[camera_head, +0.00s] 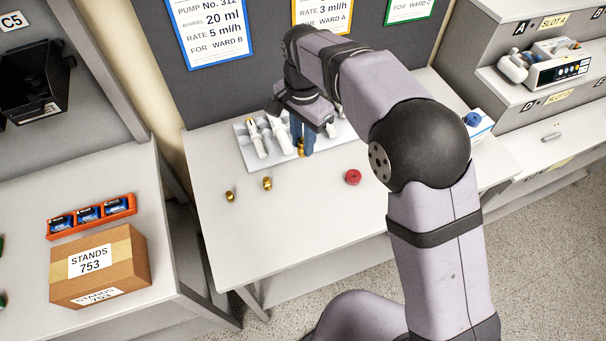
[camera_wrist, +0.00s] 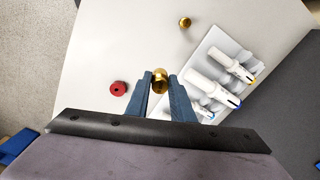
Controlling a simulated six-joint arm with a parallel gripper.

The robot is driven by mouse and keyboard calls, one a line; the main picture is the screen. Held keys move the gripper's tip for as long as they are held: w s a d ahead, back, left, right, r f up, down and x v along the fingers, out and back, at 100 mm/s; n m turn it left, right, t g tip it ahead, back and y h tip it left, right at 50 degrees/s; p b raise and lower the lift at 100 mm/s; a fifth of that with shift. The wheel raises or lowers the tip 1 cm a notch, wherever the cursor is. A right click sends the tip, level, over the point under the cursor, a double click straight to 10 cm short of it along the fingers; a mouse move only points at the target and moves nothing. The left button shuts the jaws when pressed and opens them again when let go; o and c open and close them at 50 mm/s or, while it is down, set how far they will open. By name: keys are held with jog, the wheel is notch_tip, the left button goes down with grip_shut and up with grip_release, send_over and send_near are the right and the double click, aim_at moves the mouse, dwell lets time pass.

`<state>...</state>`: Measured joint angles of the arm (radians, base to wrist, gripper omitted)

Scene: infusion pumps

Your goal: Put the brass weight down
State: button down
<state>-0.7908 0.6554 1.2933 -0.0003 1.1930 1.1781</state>
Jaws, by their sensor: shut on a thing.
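My gripper (camera_head: 302,149) is over the work table, at the front edge of the white tray. In the wrist view its two blue fingers (camera_wrist: 160,85) are closed on a brass weight (camera_wrist: 160,77). A bit of this weight also shows between the fingertips in the head view (camera_head: 301,150). I cannot tell whether it touches the surface below or hangs just above it. Two more brass weights stand on the table to the left, one nearer (camera_head: 267,183) and one farther left (camera_head: 230,196). One loose brass weight shows in the wrist view (camera_wrist: 185,22).
The white tray (camera_head: 243,141) holds several white syringes and lies right beside my gripper. A red round piece (camera_head: 353,177) is on the table to the right. The table front (camera_head: 290,225) is bare. A cardboard box (camera_head: 125,265) and orange battery holder (camera_head: 118,212) stand on the left bench.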

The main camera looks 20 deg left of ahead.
jog(key=shift+f+p, duration=1.6)
jog(key=shift+f, duration=3.4)
jog(key=shift+f, duration=0.1)
jog(key=shift+f, duration=0.1)
jog(key=c, duration=1.5)
grip_release()
jog(key=shift+c, duration=0.2)
notch_tip(320, 180, up, 12)
jog(key=b, duration=0.4)
jog(key=shift+r, duration=0.2)
